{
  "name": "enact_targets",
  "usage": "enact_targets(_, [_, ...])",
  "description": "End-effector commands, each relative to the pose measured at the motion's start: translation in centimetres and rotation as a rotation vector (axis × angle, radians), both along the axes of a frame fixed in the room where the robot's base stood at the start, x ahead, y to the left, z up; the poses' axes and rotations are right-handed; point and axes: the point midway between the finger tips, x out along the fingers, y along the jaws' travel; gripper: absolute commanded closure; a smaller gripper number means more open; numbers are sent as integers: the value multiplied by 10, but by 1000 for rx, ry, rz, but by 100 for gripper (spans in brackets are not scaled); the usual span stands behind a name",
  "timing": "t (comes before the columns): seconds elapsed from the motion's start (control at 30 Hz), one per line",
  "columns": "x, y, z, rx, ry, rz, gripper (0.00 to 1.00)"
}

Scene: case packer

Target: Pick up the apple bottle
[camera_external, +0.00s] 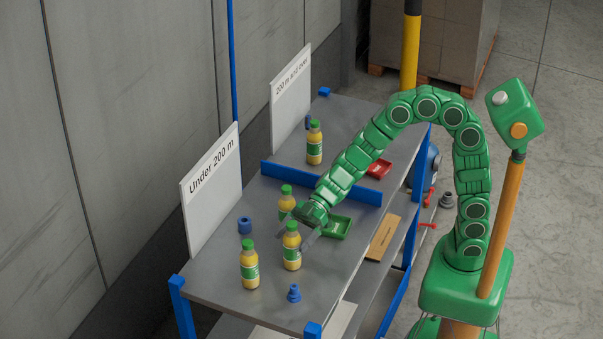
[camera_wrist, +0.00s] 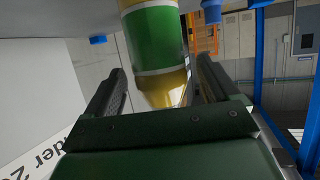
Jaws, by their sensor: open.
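Several yellow bottles with green caps and green labels stand upright on the grey table. Their label text is too small to read, so I cannot tell which is the apple bottle. One bottle (camera_external: 292,256) stands at my gripper (camera_external: 294,240), whose fingers reach down on either side of its upper part. Another bottle (camera_external: 287,203) is just behind my gripper, and a third (camera_external: 249,270) is to the left. In the wrist view a bottle (camera_wrist: 155,45) appears upside down between the open fingers; its cap is hidden. I cannot see any contact.
A low blue divider (camera_external: 285,178) crosses the table, with a bottle (camera_external: 314,148) beyond it. A green tray (camera_external: 335,228) lies right of my gripper. Blue parts (camera_external: 294,293) (camera_external: 245,226) stand nearby. An "Under 200 m" sign (camera_external: 212,190) borders the left edge.

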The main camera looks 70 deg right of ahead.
Motion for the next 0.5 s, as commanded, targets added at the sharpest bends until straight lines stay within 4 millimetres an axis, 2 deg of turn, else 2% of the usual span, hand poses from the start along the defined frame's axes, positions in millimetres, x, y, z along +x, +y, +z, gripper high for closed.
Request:
enact_targets(0.2, [4,20,-10,1,0,2,12])
enact_targets(0.5, [7,27,-15,-2,0,0,12])
